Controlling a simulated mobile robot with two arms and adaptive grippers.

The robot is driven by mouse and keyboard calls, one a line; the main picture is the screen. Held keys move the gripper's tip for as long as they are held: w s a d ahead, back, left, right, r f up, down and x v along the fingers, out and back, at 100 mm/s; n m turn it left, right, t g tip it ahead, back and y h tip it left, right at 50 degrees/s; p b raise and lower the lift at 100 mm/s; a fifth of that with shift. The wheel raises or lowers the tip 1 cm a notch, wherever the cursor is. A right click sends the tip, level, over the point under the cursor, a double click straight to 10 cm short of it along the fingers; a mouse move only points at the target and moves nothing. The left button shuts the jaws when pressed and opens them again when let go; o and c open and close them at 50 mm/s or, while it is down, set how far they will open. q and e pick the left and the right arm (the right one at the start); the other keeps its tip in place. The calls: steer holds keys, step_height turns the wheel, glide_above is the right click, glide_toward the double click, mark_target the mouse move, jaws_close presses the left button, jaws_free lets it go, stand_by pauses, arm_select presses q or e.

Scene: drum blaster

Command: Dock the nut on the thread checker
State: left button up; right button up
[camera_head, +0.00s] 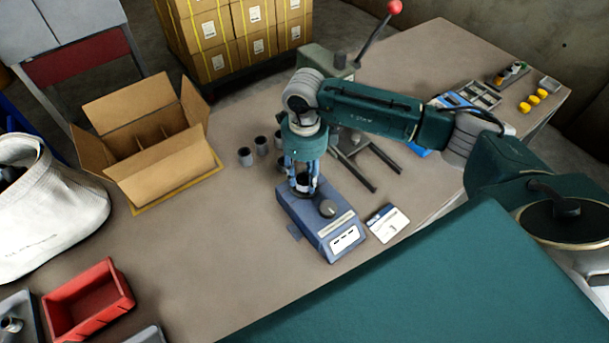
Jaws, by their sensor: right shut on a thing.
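The thread checker (331,230) appears to be the blue-grey box with a dark round knob on top and a pale label on its front face, on the table near the middle. My right gripper (304,182) points down over the box's back left part. Its fingers are shut on a small dark piece, seemingly the nut (303,186), largely hidden between them. The held piece is right at the box's top; I cannot tell whether it touches or is seated. My left gripper is not in view.
Several small grey cylinders with dark tops (262,146) stand behind the gripper. A white card (387,223) lies right of the box. An open divided carton (170,168), a red bin (88,303) and a lever press (338,68) stand around.

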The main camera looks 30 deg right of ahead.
stand_by(0.4)
steer(key=shift+f+b, duration=0.5)
steer(key=shift+b, duration=0.15)
steer(key=o, duration=1)
steer(key=shift+o, duration=0.2)
step_height(320, 180, up, 11)
steer(key=p, duration=0.6)
stand_by(0.3)
